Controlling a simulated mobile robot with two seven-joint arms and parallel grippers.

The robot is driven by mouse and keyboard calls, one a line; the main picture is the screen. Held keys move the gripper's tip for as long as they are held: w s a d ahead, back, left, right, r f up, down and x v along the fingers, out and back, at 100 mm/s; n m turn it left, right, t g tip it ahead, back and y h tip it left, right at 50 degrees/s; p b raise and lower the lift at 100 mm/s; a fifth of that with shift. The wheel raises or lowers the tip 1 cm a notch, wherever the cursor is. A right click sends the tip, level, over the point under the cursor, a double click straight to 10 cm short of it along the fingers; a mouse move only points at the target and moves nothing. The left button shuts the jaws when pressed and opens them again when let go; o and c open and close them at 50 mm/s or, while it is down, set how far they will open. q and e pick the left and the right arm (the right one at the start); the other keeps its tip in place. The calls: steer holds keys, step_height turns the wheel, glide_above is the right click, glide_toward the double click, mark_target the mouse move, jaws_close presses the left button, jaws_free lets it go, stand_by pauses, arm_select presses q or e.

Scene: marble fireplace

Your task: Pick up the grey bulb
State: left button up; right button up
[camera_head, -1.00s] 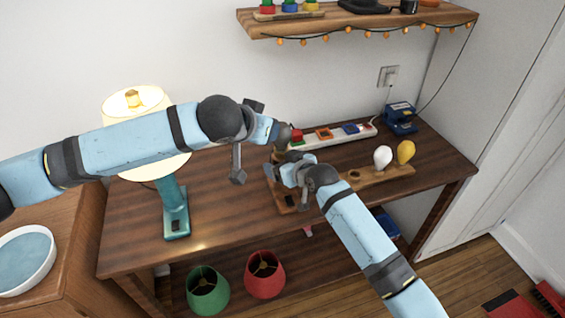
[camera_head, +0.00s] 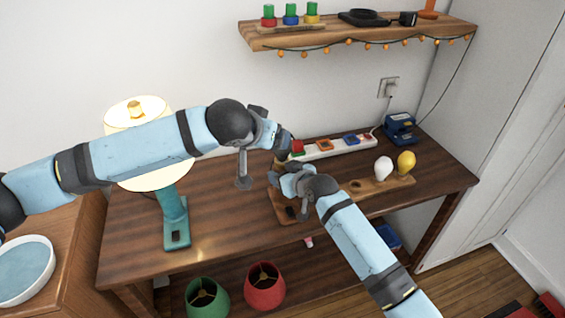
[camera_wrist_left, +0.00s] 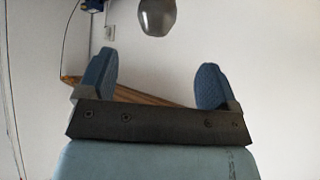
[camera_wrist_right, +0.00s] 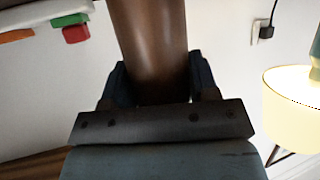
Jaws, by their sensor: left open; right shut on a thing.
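A glossy grey bulb (camera_wrist_left: 157,16) shows at the top of the left wrist view, beyond the fingers and apart from them. I cannot make it out in the head view, where my arms crowd that spot. My left gripper (camera_wrist_left: 156,88) is open and empty. In the head view its tip (camera_head: 287,143) is above the back of the table. My right gripper (camera_wrist_right: 160,85) is shut on a smooth brown thing (camera_wrist_right: 150,40); I cannot tell what it is.
A white bulb (camera_head: 383,168) and a yellow bulb (camera_head: 406,161) stand on the board. A power strip (camera_head: 337,147) lies behind. A lit lamp (camera_head: 174,215) stands left. Green (camera_head: 208,297) and red (camera_head: 265,287) shades sit below. A wall shelf (camera_head: 365,35) is above.

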arm_select(q)
steer(key=w+d+r+n+g+y, duration=0.2)
steer(key=d+r+n+g+y, duration=0.1)
steer(key=d+n+g+y, duration=0.1)
steer(key=shift+n+g, duration=0.3)
steer(key=shift+x, duration=5.85)
steer(key=shift+a, duration=0.15)
steer(key=c, duration=1)
step_height(320, 180, up, 10)
steer(key=shift+r, duration=0.1)
